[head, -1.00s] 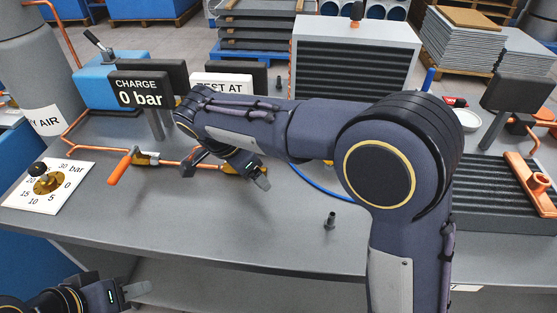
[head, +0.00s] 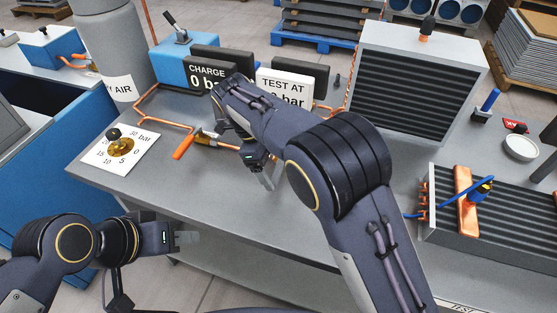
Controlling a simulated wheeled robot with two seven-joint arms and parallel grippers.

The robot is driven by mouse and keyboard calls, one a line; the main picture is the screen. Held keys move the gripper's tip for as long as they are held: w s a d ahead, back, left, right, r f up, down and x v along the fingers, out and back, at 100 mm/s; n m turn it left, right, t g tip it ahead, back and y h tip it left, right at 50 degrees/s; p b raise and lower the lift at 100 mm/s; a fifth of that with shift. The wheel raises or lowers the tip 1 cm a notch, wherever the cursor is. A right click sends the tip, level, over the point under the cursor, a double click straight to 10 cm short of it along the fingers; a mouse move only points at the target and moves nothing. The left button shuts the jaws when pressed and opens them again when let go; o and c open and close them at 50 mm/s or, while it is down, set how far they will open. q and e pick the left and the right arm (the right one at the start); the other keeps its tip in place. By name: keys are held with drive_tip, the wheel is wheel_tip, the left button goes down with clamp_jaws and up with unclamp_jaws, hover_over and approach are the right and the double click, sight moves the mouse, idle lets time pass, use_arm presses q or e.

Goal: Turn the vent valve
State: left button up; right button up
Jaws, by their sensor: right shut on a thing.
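The copper pipe run lies on the grey bench. A brass valve (head: 204,138) with an orange lever (head: 183,147) sits on it. The stretch of pipe to its right goes behind my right arm, so the fitting there is mostly hidden. My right gripper (head: 266,176) is low over the bench at that fitting, jaws shut; what lies between them is hidden, apparently the vent valve's handle. The charge sign (head: 212,76) reads 0, partly covered by my arm. My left gripper (head: 187,238) is in front of the bench edge, away from everything; its jaw gap is unclear.
A dial plate with a brass knob (head: 121,148) is on the bench's left. A test sign (head: 284,90) stands behind my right arm. A finned coil (head: 500,225) with a blue hose (head: 453,190) is at right. The front middle of the bench (head: 200,190) is clear.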

drive_tip(key=shift+w+a+m, duration=0.1)
drive_tip(key=shift+a+m, duration=0.15)
drive_tip(key=shift+m, duration=0.05)
idle(0.4)
drive_tip(key=o, duration=1.3)
drive_tip(key=shift+r, duration=0.1)
drive_tip(key=p+v, duration=0.1)
drive_tip(key=v, duration=0.6)
drive_tip(key=shift+a+r, duration=0.15)
drive_tip(key=shift+r, duration=0.15)
drive_tip(key=shift+w, duration=0.1)
